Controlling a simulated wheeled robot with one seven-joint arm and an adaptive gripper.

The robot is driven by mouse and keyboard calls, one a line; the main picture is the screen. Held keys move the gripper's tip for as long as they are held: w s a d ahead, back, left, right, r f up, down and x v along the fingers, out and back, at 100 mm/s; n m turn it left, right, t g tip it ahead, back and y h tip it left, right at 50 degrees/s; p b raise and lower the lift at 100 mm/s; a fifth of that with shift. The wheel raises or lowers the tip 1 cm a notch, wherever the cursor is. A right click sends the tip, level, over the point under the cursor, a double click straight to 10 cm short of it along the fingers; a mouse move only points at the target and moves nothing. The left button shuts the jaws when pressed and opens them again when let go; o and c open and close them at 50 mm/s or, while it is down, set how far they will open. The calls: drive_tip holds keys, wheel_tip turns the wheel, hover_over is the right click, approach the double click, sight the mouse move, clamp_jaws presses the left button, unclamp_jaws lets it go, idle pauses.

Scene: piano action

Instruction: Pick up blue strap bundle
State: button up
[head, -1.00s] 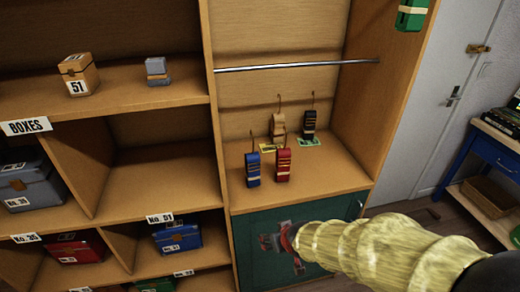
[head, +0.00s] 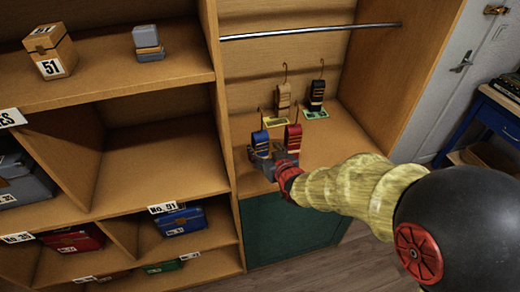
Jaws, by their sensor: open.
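The blue strap bundle (head: 261,141) stands upright on the right-hand shelf, with a hook rising from its top. My gripper (head: 262,158) is at the front of the shelf, low against the blue bundle, and hides its lower part. The jaws are open; I cannot tell whether they touch the bundle or surround it. The red strap bundle (head: 293,137) stands just to the right, its lower part hidden behind my gripper and wrist.
A tan bundle (head: 283,96) and a black bundle (head: 317,95) stand behind, near yellow and green tags. A metal rail (head: 310,31) crosses above. A wooden divider (head: 224,125) stands close on the left. The shelf's right side (head: 350,125) is clear.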

sight(262, 146)
drive_tip(key=b+x, duration=0.1)
drive_tip(key=x, duration=0.4)
drive_tip(key=shift+w+b, duration=0.2)
drive_tip(key=shift+b, duration=0.1)
drive_tip(key=shift+r, duration=0.1)
drive_tip(key=c, duration=0.3)
drive_tip(key=c, duration=1.1)
drive_tip(key=shift+r, duration=0.1)
